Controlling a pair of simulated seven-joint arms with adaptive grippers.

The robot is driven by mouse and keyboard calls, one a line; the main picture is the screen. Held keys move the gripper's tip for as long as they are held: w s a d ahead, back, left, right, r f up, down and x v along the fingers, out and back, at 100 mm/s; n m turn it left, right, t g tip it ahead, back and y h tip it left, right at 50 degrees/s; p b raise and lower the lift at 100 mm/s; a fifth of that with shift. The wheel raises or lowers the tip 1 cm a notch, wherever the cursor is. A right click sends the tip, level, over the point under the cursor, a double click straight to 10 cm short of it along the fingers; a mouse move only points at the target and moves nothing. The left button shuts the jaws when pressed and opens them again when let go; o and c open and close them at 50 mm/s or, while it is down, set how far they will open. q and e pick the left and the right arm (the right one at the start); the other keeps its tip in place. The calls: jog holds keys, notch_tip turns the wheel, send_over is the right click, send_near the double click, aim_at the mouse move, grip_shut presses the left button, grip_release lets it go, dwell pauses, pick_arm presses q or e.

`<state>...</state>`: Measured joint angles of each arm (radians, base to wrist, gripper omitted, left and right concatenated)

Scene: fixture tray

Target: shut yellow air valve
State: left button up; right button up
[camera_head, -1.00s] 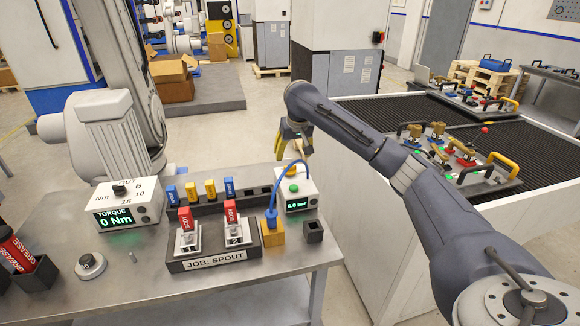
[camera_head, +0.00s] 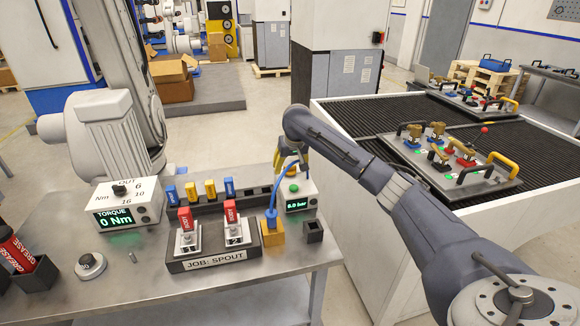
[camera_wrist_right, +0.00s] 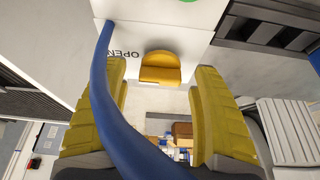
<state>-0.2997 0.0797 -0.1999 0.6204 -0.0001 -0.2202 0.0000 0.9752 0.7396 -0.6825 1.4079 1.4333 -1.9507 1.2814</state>
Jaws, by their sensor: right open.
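The yellow air valve handle (camera_wrist_right: 160,74) shows in the right wrist view on a white box face, with the word OPEN beside it. The box (camera_head: 298,204) carries a 6.0 bar display and a green button on top in the head view; the handle cannot be made out there. My right gripper (camera_head: 292,160) is at the far side of this box. In the wrist view its yellow fingers (camera_wrist_right: 162,92) are open, one on each side of the handle, with no clear contact. A blue hose (camera_wrist_right: 105,90) crosses in front of one finger. My left gripper is not in view.
The blue hose arcs to an orange block (camera_head: 272,233) beside the JOB: SPOUT fixture (camera_head: 212,257). A torque box (camera_head: 128,205) and grease tubes stand at the left. A fixture tray (camera_head: 450,165) lies on the ribbed bench at the right.

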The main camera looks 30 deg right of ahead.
jog(key=shift+c, duration=0.3)
jog(key=c, duration=1.3)
jog(key=shift+r, duration=0.1)
jog(key=shift+d+n, duration=0.1)
jog(key=shift+n, duration=0.3)
jog(key=n+y, duration=0.1)
jog(key=n, duration=0.2)
jog(key=shift+r, duration=0.1)
jog(key=n+y, duration=0.1)
jog(key=n, duration=0.1)
jog(key=n+y, duration=0.1)
jog(key=n, duration=0.2)
jog(key=shift+w+r+y, duration=0.1)
jog(key=shift+y, duration=0.2)
jog(key=n+g+y, duration=0.1)
jog(key=n, duration=0.4)
jog(key=shift+a+n+g+y, duration=0.1)
jog(key=shift+n+g+y, duration=0.25)
jog(key=shift+n, duration=0.65)
jog(key=shift+a+n+g+y, duration=0.1)
jog(key=shift+n+g+y, duration=0.25)
jog(key=shift+n, duration=0.65)
